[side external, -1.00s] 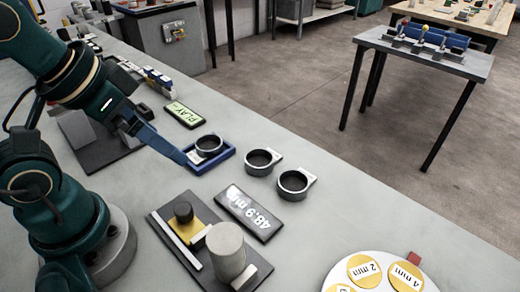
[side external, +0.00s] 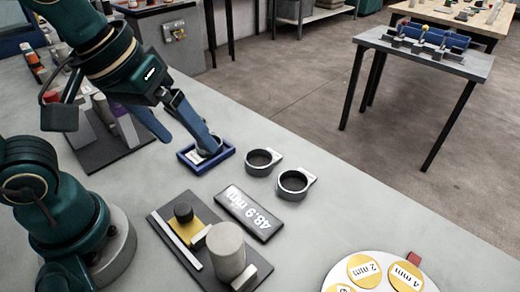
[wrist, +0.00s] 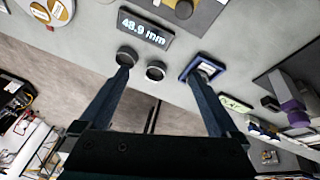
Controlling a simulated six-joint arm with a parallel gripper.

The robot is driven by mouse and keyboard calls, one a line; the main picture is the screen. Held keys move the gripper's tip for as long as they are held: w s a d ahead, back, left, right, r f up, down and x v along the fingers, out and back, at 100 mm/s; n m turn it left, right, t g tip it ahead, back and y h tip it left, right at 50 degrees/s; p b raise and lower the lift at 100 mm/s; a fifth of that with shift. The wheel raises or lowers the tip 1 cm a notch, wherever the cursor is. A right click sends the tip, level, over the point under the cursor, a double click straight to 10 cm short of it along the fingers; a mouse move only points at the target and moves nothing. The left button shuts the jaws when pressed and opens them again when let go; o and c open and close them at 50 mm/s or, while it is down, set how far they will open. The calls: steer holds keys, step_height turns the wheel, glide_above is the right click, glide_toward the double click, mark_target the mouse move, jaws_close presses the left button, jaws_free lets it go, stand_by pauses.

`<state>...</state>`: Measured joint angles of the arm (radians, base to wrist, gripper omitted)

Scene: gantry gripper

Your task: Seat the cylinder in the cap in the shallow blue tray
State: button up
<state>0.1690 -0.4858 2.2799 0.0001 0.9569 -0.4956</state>
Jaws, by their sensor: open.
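The shallow blue tray (side external: 185,160) lies on the bench. The cap in it is mostly hidden behind one finger in the side view; part of it shows in the wrist view (wrist: 207,69). My gripper (side external: 188,144) is open and empty, with one finger over the tray and the other to its left. It also shows in the wrist view (wrist: 163,76). Whether the finger touches the cap I cannot tell. A pale grey cylinder (side external: 226,250) stands upright on a dark fixture at the front, away from my gripper. A smaller dark cylinder (side external: 183,212) stands on its yellow block.
Two tabbed ring caps, a nearer one (side external: 293,183) and a farther one (side external: 262,161), lie right of the tray. A display (side external: 249,212) reads 48.9 mm. A dark plate with upright blocks and a purple part (wrist: 285,87) stands left. A round plate (side external: 380,274) holds yellow discs.

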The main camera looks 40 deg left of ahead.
mark_target(224, 238)
steer(key=s+d+f+g, duration=0.1)
steer(key=d+f, duration=0.1)
steer(key=d, duration=0.2)
steer(key=d+f+m+g, duration=0.1)
steer(key=d+f, duration=0.1)
steer(key=d, duration=0.1)
steer(key=s+d+f+m+g, duration=0.1)
steer(key=d+f+g, duration=0.1)
steer(key=d+f, duration=0.1)
steer(key=shift+s+d+y, duration=0.3)
steer(key=shift+d, duration=0.55)
steer(key=shift+s+d+f+m, duration=0.1)
steer(key=shift+s+f+m, duration=0.1)
steer(key=shift+m, duration=0.1)
steer(key=shift+f, duration=2.5)
jaws_close()
